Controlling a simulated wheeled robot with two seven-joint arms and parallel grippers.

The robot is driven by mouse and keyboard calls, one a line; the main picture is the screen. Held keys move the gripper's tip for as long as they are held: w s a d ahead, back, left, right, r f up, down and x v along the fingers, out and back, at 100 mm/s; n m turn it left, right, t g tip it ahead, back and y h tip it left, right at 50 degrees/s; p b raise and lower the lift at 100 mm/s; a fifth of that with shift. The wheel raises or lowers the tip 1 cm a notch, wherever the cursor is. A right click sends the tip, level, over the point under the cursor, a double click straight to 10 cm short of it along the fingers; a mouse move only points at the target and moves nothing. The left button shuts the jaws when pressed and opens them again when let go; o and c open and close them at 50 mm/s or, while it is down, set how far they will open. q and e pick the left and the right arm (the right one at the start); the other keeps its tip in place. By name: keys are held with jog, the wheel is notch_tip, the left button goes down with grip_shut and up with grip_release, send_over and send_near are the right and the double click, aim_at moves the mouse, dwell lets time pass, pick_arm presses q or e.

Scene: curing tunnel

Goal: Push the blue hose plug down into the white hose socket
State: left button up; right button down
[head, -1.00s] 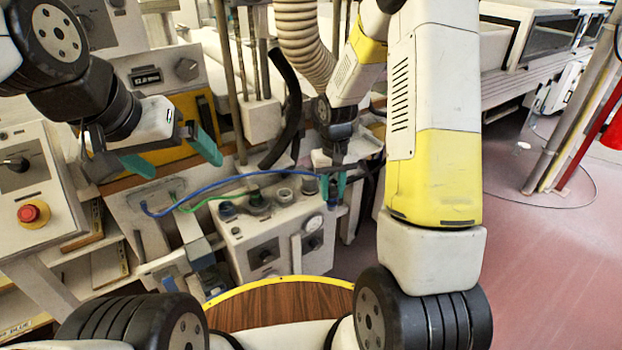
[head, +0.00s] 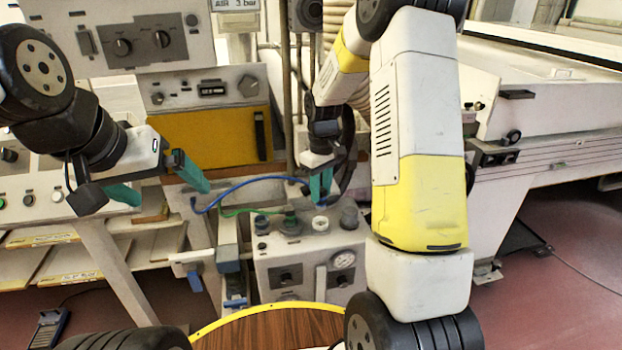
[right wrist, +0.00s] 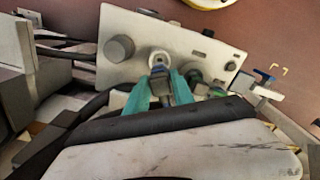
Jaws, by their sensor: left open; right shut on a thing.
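My right gripper (head: 320,186) is shut on the blue hose plug, with the blue hose (head: 240,184) trailing left from it. The teal fingers hide most of the plug in the head view; the plug (right wrist: 160,86) shows between them in the right wrist view. The white hose socket (head: 321,225) is on top of the pale box, just below the fingers. In the right wrist view the white socket (right wrist: 158,60) lies just beyond the plug's tip. I cannot tell whether they touch. My left gripper (head: 158,183) is open and empty, away to the left.
A green hose ends in a dark green plug (head: 292,224) left of the white socket. A grey knob-like fitting (head: 349,217) stands to its right. A wooden round top (head: 270,327) is in front.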

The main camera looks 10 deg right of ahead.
aim_at(321, 207)
jog(key=shift+f, duration=2.85)
jog(key=shift+f, duration=0.3)
jog(key=c, duration=1)
grip_release()
notch_tip(321, 207, up, 8)
jog(key=s+a+r+m+t+y, duration=0.1)
jog(key=s+r+m+t, duration=0.25)
jog(key=s+r, duration=1.2)
jog(key=s+r+t, duration=0.1)
jog(key=s, duration=0.2)
jog(key=s+r+m, duration=0.1)
jog(key=s+r, duration=0.1)
jog(key=s, duration=0.1)
jog(key=s+a+r+m+t+y, duration=0.1)
jog(key=s, duration=0.2)
jog(key=shift+a+r+t, duration=0.1)
jog(key=shift+r+t, duration=0.1)
jog(key=shift+t, duration=0.15)
